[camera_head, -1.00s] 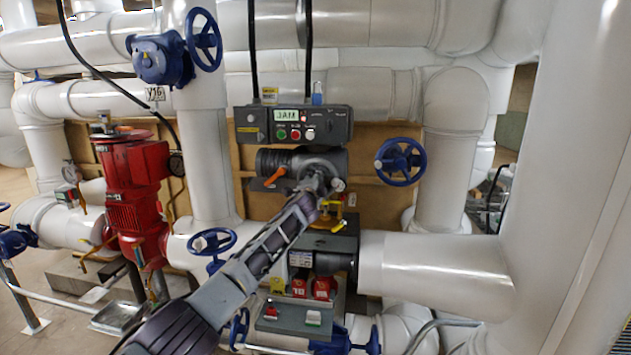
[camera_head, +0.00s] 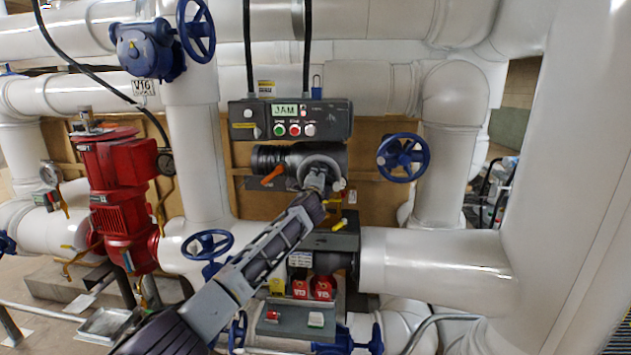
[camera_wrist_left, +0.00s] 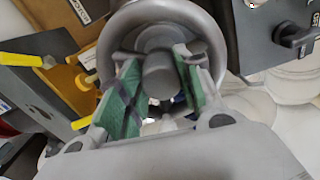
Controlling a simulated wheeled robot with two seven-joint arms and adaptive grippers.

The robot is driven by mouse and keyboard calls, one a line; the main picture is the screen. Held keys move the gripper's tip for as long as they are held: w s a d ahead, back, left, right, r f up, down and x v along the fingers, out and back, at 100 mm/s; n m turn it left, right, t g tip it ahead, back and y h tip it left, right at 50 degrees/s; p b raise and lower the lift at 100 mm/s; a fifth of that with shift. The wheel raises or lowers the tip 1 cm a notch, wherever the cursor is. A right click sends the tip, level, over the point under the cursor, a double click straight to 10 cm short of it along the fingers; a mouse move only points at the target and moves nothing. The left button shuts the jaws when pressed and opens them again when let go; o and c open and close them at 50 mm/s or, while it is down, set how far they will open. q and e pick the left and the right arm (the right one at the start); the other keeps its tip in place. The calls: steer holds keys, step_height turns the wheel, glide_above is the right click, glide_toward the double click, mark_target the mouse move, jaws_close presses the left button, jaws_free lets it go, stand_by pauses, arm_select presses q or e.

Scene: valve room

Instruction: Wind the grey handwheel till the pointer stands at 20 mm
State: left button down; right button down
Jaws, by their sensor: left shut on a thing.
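The grey handwheel (camera_head: 322,162) is on the dark actuator (camera_head: 272,160) under the control box, partly hidden behind my left gripper (camera_head: 318,182). In the left wrist view the wheel's round rim (camera_wrist_left: 128,28) arches around the gripper's fingers. My left gripper (camera_wrist_left: 160,78) has a green-padded finger on each side of a round grey part at the wheel's middle, and it is shut on the wheel. I cannot make out the pointer or its mm scale. My right gripper is in neither view.
The control box (camera_head: 290,119) above the wheel has a display reading JAM (camera_head: 285,110) and several buttons. An orange lever (camera_head: 272,175) sits close left of the wheel. A blue handwheel (camera_head: 402,158) is to the right, a red pump (camera_head: 118,185) to the left.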

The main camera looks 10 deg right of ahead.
arm_select(q)
steer(key=c, duration=0.9)
jaws_free()
steer(key=shift+c, duration=0.2)
steer(key=shift+s, duration=0.1)
steer(key=v, duration=1.1)
steer(key=shift+s, duration=0.4)
steer(key=shift+a, duration=0.15)
